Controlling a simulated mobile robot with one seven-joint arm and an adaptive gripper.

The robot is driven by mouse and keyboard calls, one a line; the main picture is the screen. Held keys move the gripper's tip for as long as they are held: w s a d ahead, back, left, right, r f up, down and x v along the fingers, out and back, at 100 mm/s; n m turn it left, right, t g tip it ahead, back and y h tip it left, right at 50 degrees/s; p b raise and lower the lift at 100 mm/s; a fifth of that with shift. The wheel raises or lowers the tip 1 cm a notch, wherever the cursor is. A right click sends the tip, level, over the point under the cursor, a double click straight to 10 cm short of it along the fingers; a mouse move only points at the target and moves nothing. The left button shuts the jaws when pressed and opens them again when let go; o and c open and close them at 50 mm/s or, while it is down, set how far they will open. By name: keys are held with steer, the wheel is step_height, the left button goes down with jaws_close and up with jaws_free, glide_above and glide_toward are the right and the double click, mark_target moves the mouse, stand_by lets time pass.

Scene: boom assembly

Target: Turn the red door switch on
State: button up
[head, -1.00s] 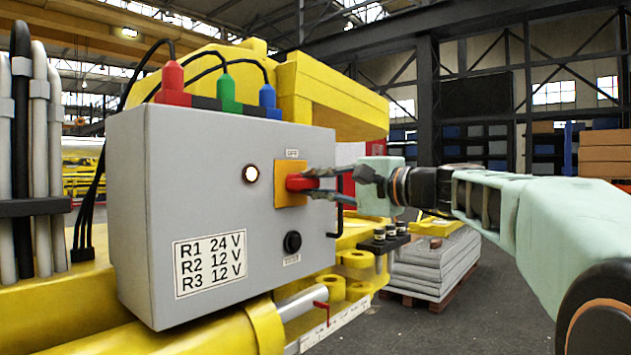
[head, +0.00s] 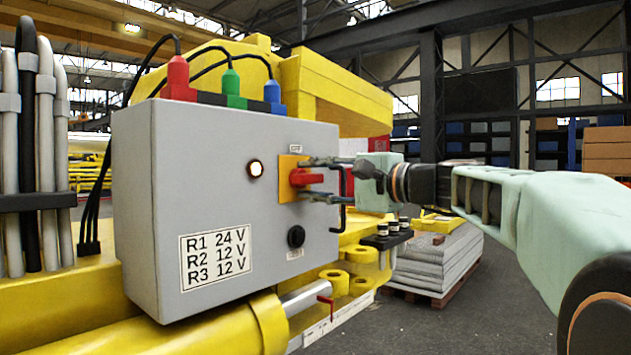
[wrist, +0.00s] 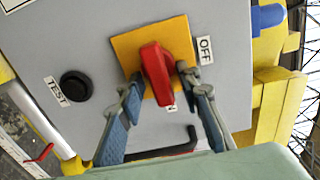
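The red door switch (head: 304,177) sits on a square orange plate (head: 288,186) on the front of a grey control box. In the wrist view the red handle (wrist: 156,72) lies lengthwise between the fingers, its lower end towards a mostly hidden label. An "OFF" label (wrist: 205,50) is beside the plate; in the head view it is above the plate, and the handle lies about level. My gripper (head: 308,179) is open, with one finger above and one below the handle. It also shows in the wrist view (wrist: 158,82). I cannot tell whether a fingertip touches the handle.
The grey box (head: 205,140) has a lit white lamp (head: 255,168), a black "TEST" button (head: 296,236) and a black bar handle (head: 343,205) near its right edge. Red, green and blue plugs stand on top. Stacked slabs (head: 445,264) lie behind on the right.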

steer(key=shift+s+d, duration=0.1)
steer(key=shift+d, duration=0.3)
steer(key=v, duration=1.1)
steer(key=shift+s, duration=0.25)
